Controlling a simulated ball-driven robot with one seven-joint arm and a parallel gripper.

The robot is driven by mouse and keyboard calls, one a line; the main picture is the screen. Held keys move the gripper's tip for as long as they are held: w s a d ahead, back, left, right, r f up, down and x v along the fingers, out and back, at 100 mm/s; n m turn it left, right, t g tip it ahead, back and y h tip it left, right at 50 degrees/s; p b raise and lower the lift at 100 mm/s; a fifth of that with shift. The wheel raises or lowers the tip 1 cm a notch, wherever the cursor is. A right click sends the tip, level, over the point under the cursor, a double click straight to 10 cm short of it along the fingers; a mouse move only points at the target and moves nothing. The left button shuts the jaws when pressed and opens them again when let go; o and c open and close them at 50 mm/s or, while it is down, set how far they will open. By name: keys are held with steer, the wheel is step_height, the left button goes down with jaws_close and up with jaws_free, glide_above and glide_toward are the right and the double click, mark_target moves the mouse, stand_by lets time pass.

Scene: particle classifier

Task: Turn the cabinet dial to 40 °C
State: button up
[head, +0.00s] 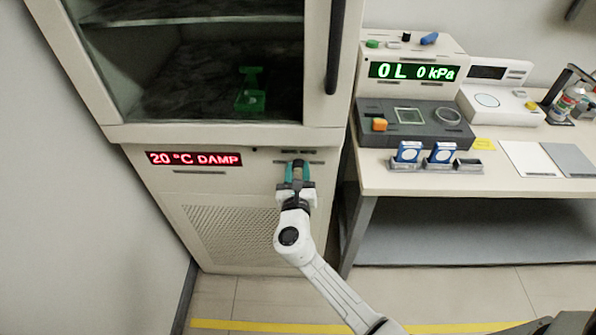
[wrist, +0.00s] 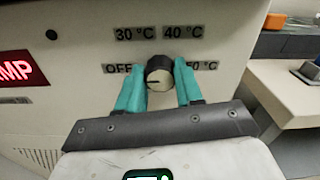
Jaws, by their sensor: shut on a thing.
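The cabinet (head: 225,215) shows a red display (head: 194,159) reading 20 °C DAMP. Its dial (wrist: 159,74) is a round knob with a black top and a pale face, clearest in the wrist view. A dark line on its face points left, towards the OFF label (wrist: 117,69). The 30 °C label (wrist: 134,34) is above left, the 40 °C label (wrist: 184,32) above right, and a partly covered label (wrist: 204,66) is at right. My gripper (head: 298,170) has its teal fingers on both sides of the dial, shut on it; they also show in the wrist view (wrist: 160,68).
Behind the cabinet's glass door (head: 190,60) is a green object (head: 250,98). A bench (head: 430,180) stands close at right with instruments, small blue-and-white boxes (head: 408,152) and a display reading 0L 0 kPa (head: 414,71). A wall (head: 60,200) is at left.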

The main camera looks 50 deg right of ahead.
steer(key=m+b, duration=0.2)
steer(key=b, duration=0.1)
steer(key=shift+f+m, duration=0.2)
steer(key=shift+m, duration=0.2)
steer(key=m+b, duration=0.2)
steer(key=shift+m, duration=0.3)
steer(key=m+b, duration=0.5)
steer(key=m, duration=0.1)
steer(key=shift+b, duration=0.3)
steer(key=m+b, duration=0.4)
steer(key=m, duration=0.1)
steer(key=shift+f+m+b, duration=0.1)
steer(key=shift+m+b, duration=0.3)
steer(key=m+b, duration=0.3)
steer(key=shift+s+m+b, duration=0.1)
steer(key=shift+m+b, duration=1.05)
steer(key=shift+m, duration=0.45)
